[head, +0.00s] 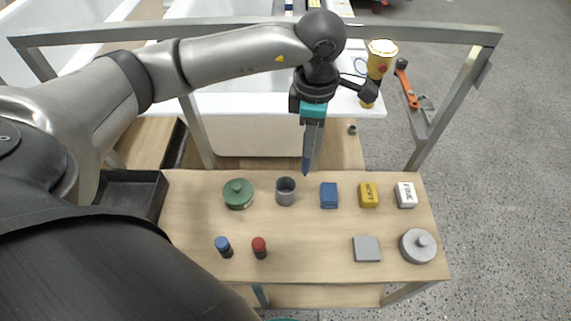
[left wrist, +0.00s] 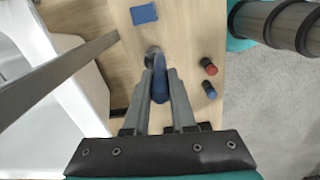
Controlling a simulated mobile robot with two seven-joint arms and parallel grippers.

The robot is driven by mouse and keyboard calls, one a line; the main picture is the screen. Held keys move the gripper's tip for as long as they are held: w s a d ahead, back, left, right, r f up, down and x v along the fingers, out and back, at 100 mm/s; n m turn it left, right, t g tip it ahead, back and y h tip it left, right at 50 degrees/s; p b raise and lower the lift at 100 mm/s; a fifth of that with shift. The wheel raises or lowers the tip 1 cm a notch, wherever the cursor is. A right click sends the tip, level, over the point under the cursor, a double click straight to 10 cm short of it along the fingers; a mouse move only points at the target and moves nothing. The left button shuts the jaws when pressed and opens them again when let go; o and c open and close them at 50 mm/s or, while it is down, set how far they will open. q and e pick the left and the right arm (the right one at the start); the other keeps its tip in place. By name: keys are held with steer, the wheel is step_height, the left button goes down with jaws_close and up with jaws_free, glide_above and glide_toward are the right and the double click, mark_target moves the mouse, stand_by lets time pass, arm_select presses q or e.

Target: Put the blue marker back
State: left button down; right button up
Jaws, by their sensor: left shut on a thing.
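My left gripper (head: 309,150) hangs pointing down over the back edge of the wooden table, shut on the blue marker (head: 305,170). Only the marker's lower end shows below the fingers in the head view. In the left wrist view the marker (left wrist: 160,86) sits between the two long fingers. A grey cup (head: 286,191) stands upright on the table, a little left of and nearer than the marker in the head view. In the left wrist view the cup (left wrist: 153,52) is partly hidden behind the marker and fingers. My right gripper is not in view.
On the table are a green lidded pot (head: 238,194), blue (head: 329,196), yellow (head: 368,195) and white (head: 405,195) blocks, a blue-topped bottle (head: 224,247), a red-topped bottle (head: 259,248), a grey square (head: 367,249) and a grey round lid (head: 418,246). A metal rail (head: 440,35) runs behind.

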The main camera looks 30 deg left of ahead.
arm_select(q)
steer(key=a+r+n+b, duration=0.1)
steer(key=a+r+n, duration=0.15)
steer(key=n, duration=1.25)
steer(key=a+r+n, duration=0.2)
steer(key=a+n, duration=0.1)
steer(key=n, duration=1.2)
step_height(320, 180, down, 20)
steer(key=b, duration=0.5)
steer(key=shift+w+a, duration=0.15)
steer(key=shift+w, duration=0.05)
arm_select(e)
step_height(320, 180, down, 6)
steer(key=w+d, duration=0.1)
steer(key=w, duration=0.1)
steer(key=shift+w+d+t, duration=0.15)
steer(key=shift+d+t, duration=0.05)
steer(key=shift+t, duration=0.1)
